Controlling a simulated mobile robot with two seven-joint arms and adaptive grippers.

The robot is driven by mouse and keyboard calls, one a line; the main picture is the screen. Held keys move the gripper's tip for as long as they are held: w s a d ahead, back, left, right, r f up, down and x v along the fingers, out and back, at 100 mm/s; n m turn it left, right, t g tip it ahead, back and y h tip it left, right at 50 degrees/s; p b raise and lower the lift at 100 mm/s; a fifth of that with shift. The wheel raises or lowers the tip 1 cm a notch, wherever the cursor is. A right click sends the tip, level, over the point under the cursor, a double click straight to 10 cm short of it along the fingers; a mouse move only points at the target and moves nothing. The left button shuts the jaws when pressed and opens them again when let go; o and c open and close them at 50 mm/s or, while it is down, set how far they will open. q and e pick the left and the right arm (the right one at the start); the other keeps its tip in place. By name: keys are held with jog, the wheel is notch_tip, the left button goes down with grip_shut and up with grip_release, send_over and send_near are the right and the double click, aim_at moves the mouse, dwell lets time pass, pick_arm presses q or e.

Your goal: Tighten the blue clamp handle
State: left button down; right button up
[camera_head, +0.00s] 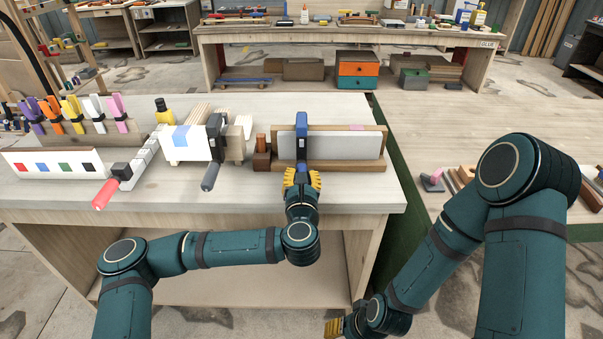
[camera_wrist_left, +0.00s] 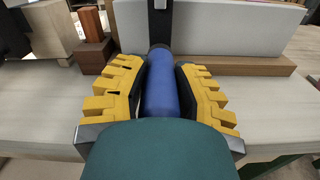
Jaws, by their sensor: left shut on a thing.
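The blue clamp (camera_head: 302,126) stands over a white panel in a wooden holder near the bench's front edge. Its blue handle (camera_wrist_left: 161,85) points toward me and lies between the yellow fingers of my left gripper (camera_head: 302,180). In the left wrist view my left gripper (camera_wrist_left: 160,95) is shut on the handle, with a finger on each side. The handle's near end is hidden behind the dark green part of my gripper. My right gripper (camera_head: 334,328) hangs low at the bottom of the head view, away from the bench top. Its fingertips are partly cut off.
The white panel (camera_head: 340,146) sits in the wooden holder (camera_head: 372,163). A grey-handled clamp (camera_head: 212,165) and a red-handled clamp (camera_head: 112,186) lie to the left. Several coloured clamps (camera_head: 75,112) stand on a rack. The bench top at right (camera_head: 480,130) is mostly clear.

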pick_arm(q)
jog(key=m+p, duration=0.2)
jog(key=m, duration=0.1)
jog(key=shift+r+m+p, duration=0.3)
jog(key=m+p, duration=0.1)
jog(key=m, duration=0.2)
jog(key=shift+p, duration=0.4)
jog(key=m, duration=0.4)
jog(key=shift+f+p, duration=0.15)
jog(key=shift+p, duration=0.25)
jog(key=m, duration=0.3)
jog(key=shift+m, duration=0.3)
jog(key=m+b, duration=0.1)
jog(key=m, duration=0.3)
jog(key=shift+f+m, duration=0.15)
jog(key=shift+m, duration=0.15)
jog(key=m+b, duration=0.3)
jog(key=m, duration=0.3)
jog(key=m+b, duration=0.2)
jog(key=m, duration=0.3)
jog(key=shift+m+b, duration=0.65)
jog(key=shift+m, duration=1.55)
